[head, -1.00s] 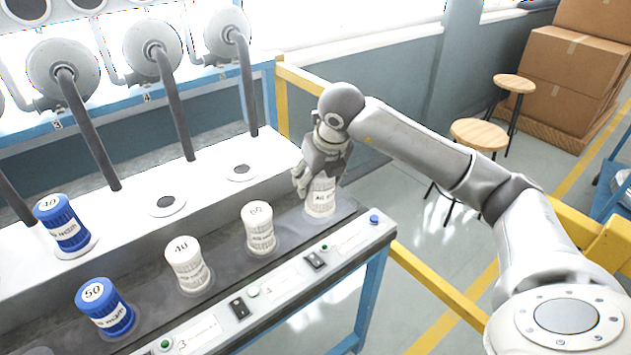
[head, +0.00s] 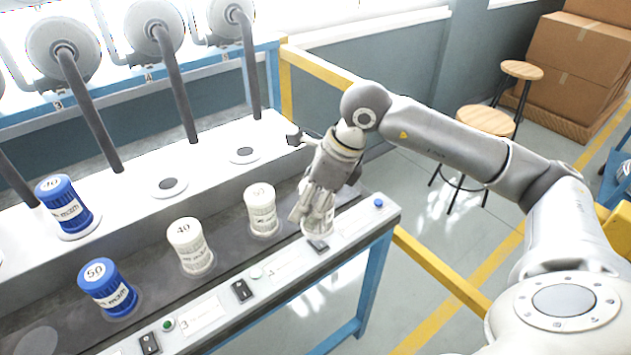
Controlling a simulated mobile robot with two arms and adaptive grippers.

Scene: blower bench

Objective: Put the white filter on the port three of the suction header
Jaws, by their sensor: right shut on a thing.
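My right gripper (head: 314,214) is shut on a white filter (head: 318,226) at the right end of the bench, near its front panel. The fingers hide much of this filter, and I cannot tell its gap from the bench. The suction header ledge (head: 205,165) is white, with two bare dark round ports, one in the middle (head: 168,185) and one at the right (head: 244,154). A blue filter (head: 64,205) stands on a port further left. A number 3 label (head: 58,104) shows at the back; which port it belongs to is unclear. My left gripper is not in view.
Two white filters, a near one (head: 190,247) and one marked 60 (head: 260,210), and a blue filter marked 50 (head: 107,287) stand on the dark strip before the ledge. Grey hoses (head: 90,110) hang down over the ledge. A yellow rail (head: 440,270) runs at the right.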

